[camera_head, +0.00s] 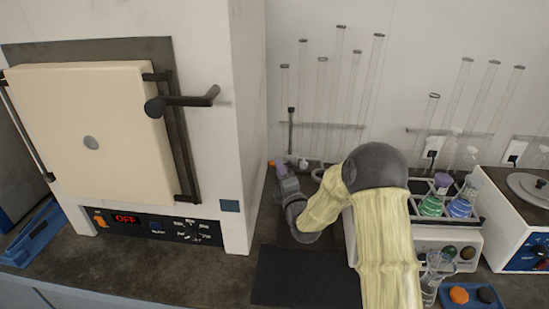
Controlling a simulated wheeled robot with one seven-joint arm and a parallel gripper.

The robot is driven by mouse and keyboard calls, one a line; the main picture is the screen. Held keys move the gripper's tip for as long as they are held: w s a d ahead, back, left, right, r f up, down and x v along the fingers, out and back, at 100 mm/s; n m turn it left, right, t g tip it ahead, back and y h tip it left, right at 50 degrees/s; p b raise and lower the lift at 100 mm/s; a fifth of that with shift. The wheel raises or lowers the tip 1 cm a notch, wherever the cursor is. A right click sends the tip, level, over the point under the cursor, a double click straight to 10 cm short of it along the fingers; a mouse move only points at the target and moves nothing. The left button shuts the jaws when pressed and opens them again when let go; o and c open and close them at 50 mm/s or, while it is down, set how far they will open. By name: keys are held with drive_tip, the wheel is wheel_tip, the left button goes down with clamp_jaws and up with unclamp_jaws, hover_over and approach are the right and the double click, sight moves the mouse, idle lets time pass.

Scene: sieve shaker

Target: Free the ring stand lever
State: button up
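My arm, in a pale yellow sleeve, reaches in from the bottom right and bends back left at a dark elbow. My gripper (285,168) is at its end, low over the bench between the furnace and the shaker. It is small and seen from behind, so I cannot tell whether it is open or shut, or whether it touches anything. Just behind it, a thin upright rod with a dark upper part (291,122) stands near the wall; it may belong to the ring stand. I cannot make out a lever; my gripper and arm may hide it.
A large white furnace (245,110) with a cream door (85,125) and a protruding dark handle (182,101) stands left. Right are a rack with colored flasks (431,205) and a white hotplate-like device (510,225). Tall glass tubes (321,95) line the wall. A dark mat (300,280) lies in front.

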drive_tip(key=p+x, duration=0.1)
drive_tip(key=x, duration=0.5)
clamp_jaws()
